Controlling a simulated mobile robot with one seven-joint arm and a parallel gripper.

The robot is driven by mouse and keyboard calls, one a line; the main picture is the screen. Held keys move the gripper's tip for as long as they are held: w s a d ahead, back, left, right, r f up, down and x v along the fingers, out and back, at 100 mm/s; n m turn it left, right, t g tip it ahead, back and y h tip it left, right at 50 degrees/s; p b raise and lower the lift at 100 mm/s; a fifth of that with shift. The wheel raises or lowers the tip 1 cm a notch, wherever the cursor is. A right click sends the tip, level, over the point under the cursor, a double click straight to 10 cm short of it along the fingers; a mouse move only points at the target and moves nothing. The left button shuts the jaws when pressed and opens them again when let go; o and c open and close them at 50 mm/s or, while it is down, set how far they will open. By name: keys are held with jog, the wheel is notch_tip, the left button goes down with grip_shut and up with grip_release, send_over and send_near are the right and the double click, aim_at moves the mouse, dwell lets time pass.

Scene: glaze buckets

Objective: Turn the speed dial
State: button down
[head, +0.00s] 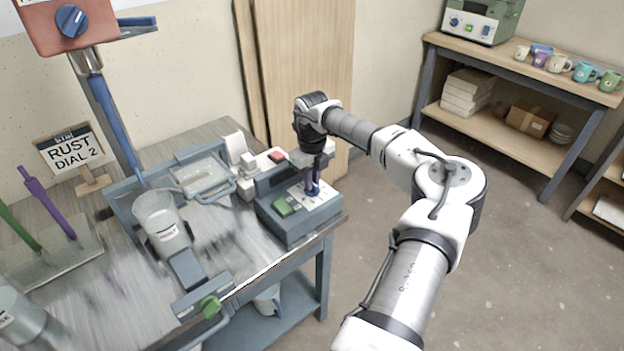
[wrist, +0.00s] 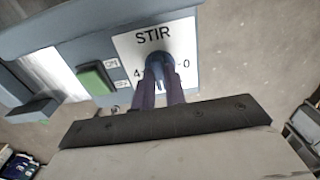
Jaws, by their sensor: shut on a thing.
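The speed dial (wrist: 160,67) is a blue knob on a white plate marked STIR, with 4 and 0 beside it, in the wrist view. My gripper (wrist: 158,88) is shut on the dial, its two dark purple fingers on either side of it. In the head view my gripper (head: 313,180) reaches down onto the grey control box (head: 290,228) at the table's right front corner. The dial is mostly hidden by my fingers. A green switch (wrist: 95,78) sits left of the plate, and it also shows in the head view (head: 287,206).
A sign (head: 72,151) reads RUST DIAL 2. A grey bucket (head: 160,215) stands in a frame left of the box. A red-brown mixer head (head: 68,22) with another blue knob is at upper left. Shelves with mugs (head: 558,62) stand at back right. The floor between is clear.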

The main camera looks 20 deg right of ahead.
dwell(0.4)
jog(key=c, duration=1.4)
grip_release()
jog(key=shift+c, duration=0.2)
jog(key=shift+r, duration=0.1)
notch_tip(320, 180, up, 14)
jog(key=b, duration=0.2)
jog(key=shift+f, duration=0.2)
